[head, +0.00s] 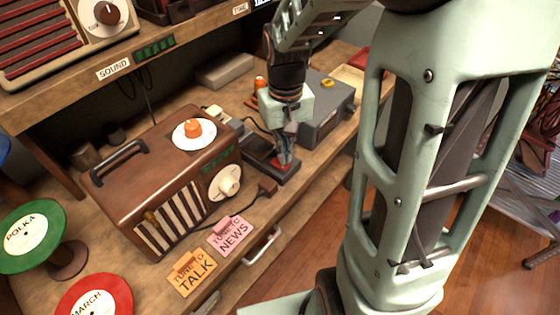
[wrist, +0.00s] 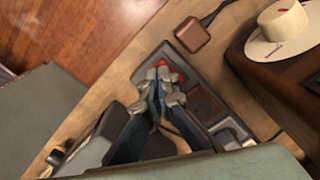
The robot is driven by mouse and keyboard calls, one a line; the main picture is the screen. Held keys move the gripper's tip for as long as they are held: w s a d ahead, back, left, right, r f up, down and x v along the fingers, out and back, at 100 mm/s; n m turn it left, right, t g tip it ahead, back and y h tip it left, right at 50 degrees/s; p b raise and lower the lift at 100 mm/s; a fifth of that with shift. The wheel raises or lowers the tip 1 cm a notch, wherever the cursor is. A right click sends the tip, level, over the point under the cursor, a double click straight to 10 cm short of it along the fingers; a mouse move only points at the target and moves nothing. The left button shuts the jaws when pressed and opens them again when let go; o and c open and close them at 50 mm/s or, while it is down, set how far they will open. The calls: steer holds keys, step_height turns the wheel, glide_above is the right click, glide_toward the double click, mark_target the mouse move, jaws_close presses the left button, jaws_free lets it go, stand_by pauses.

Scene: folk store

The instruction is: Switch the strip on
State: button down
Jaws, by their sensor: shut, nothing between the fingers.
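The power strip (head: 258,150) is a dark grey bar lying on the wooden bench, to the right of the brown radio. Its red rocker switch (head: 284,164) is at the end nearer the bench's front edge. My gripper (head: 283,152) points down over that end, fingers shut and empty, with the tips at or just above the switch. In the wrist view the fingertips (wrist: 163,80) partly cover the red switch (wrist: 172,74). The strip (wrist: 208,98) shows sockets behind it. I cannot tell whether the fingers touch the switch or which way it is tilted.
A brown plug (head: 267,187) with a cord lies on the bench in front of the strip. The brown radio (head: 165,170) stands close on the left. A grey metal box (head: 325,105) stands to the right. Orange (head: 192,272) and pink (head: 233,235) cards lie near the front edge.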

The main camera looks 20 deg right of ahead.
steer(key=shift+f+b, duration=0.75)
steer(key=shift+f, duration=0.3)
steer(key=shift+r, duration=0.1)
stand_by(0.3)
steer(key=shift+r+p, duration=2.9)
steer(key=shift+r, duration=0.55)
